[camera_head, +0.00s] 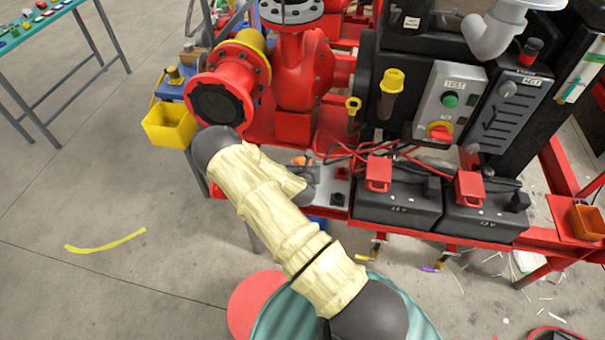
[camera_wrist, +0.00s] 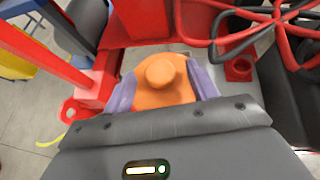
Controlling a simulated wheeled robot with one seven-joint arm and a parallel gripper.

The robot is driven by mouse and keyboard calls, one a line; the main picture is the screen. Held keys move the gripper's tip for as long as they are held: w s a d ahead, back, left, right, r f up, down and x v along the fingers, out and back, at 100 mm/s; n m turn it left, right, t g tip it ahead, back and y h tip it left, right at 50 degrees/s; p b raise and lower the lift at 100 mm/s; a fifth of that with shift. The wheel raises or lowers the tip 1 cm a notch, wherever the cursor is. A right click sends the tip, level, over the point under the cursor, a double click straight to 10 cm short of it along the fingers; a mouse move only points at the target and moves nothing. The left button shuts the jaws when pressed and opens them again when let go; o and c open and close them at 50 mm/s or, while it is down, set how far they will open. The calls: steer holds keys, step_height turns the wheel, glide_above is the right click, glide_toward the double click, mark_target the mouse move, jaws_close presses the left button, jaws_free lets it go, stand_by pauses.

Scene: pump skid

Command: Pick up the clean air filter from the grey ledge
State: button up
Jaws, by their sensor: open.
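An orange piece with a round knob on top (camera_wrist: 165,82), which may be the clean air filter, sits between the two purple-grey fingers of my gripper (camera_wrist: 162,92) in the wrist view. The fingers stand on either side of it; I cannot tell whether they touch it. In the head view a little orange (camera_head: 303,160) shows at the grey ledge (camera_head: 338,186), mostly hidden behind my arm. My gripper (camera_head: 305,190) is down at the ledge there, its fingers not clearly seen.
Red and black cables (camera_head: 375,152) lie just right of the gripper, above black batteries (camera_head: 398,200) with red caps. A red pump (camera_head: 300,75) stands behind. A yellow bin (camera_head: 168,124) hangs at left. A red post (camera_wrist: 45,50) is close on the left in the wrist view.

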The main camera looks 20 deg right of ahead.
stand_by(0.5)
jaws_close()
step_height(320, 180, up, 10)
steer(key=b, duration=0.1)
stand_by(0.5)
steer(key=shift+w, duration=0.1)
stand_by(0.4)
